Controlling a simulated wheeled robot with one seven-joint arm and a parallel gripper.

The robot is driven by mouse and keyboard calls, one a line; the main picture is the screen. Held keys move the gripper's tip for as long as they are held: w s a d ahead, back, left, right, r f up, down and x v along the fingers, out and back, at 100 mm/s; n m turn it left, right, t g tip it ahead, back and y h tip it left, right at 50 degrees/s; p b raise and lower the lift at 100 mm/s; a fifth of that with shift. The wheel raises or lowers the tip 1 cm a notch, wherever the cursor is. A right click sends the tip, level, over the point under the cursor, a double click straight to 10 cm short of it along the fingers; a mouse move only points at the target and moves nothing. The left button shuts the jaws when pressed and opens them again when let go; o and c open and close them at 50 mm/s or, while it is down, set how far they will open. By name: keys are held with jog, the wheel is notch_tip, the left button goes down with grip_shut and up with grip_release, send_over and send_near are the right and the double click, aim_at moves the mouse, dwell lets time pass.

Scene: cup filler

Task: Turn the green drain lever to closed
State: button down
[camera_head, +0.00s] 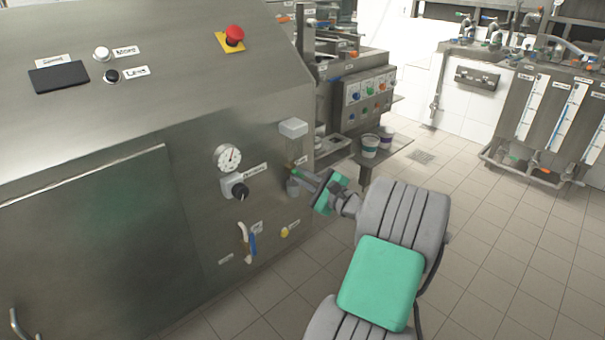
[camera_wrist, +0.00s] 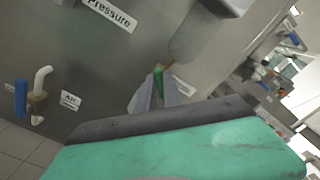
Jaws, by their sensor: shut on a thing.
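The green drain lever (camera_wrist: 158,76) shows in the wrist view as a small green piece between my fingertips, below a grey housing on the steel machine's side. My gripper (camera_wrist: 157,93) is shut on it, with the two grey fingers on either side. In the head view my gripper (camera_head: 296,174) reaches left to the machine wall, just below a clear-bodied unit with a pale cap (camera_head: 293,128). The lever is mostly hidden by the fingers, and I cannot tell its exact angle.
A pressure gauge (camera_head: 228,158) and black knob (camera_head: 240,190) are left of my gripper. A blue-handled air valve (camera_head: 252,243) and yellow fitting (camera_head: 284,232) sit lower. Cups (camera_head: 370,145) stand on a shelf behind my arm. Open tiled floor lies to the right.

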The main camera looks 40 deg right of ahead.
jog(key=shift+a+f+n+b, duration=0.1)
jog(key=shift+n+b, duration=0.55)
jog(key=shift+n, duration=1.5)
jog(key=shift+f+n+b, duration=0.1)
jog(key=shift+n+b, duration=0.5)
jog(key=shift+n, duration=1.55)
jog(key=c, duration=1.5)
grip_release()
